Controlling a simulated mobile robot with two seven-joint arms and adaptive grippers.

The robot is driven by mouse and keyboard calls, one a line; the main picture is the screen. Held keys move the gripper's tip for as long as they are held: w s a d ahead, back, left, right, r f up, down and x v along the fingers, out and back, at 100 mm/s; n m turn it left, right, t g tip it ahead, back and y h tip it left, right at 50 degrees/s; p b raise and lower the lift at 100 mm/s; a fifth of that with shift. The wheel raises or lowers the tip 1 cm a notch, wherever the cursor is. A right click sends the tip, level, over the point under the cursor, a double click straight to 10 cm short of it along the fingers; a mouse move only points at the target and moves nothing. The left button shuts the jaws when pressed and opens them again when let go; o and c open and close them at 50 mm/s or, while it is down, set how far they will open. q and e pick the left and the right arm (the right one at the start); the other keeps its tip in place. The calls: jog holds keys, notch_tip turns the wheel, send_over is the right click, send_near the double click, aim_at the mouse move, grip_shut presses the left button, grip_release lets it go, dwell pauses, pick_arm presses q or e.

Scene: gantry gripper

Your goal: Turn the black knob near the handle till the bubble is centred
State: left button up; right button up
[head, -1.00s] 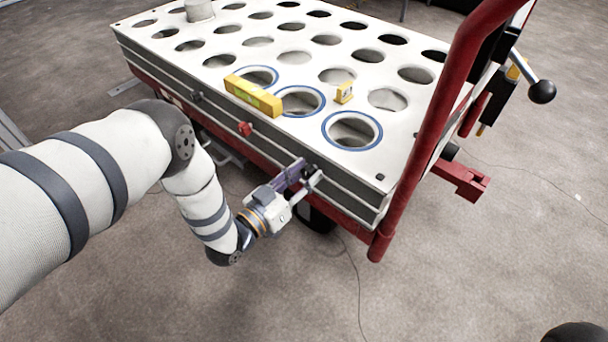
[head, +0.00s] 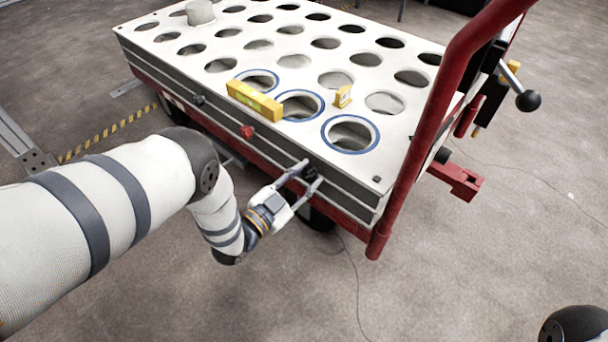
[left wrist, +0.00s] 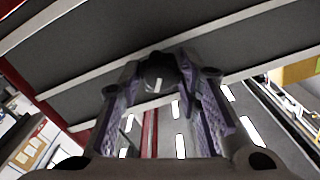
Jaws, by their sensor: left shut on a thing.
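The black knob (head: 311,172) is on the side of the white cart top, close to the red handle (head: 440,110). My left gripper (head: 307,177) is shut on this knob, one finger on each side. In the left wrist view the knob's dark round end (left wrist: 158,74) shows between the purple-padded fingers. A long yellow spirit level (head: 254,99) lies on the top near the front edge, and a small yellow level (head: 343,96) stands to its right. The bubbles are too small to read. My right gripper is out of view.
A red knob (head: 247,131) and a dark green knob (head: 199,99) sit further left along the same side. The top (head: 300,140) has many round holes, several blue-rimmed. A black ball-ended lever (head: 528,100) sticks out behind the handle. The floor in front is clear.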

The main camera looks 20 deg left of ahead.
pick_arm(q)
jog(key=m+p, duration=0.1)
jog(key=m, duration=0.3)
jog(key=shift+m, duration=2)
jog(key=shift+f, duration=0.1)
jog(key=o, duration=1.1)
jog(key=shift+o, duration=0.2)
jog(key=v, duration=1.2)
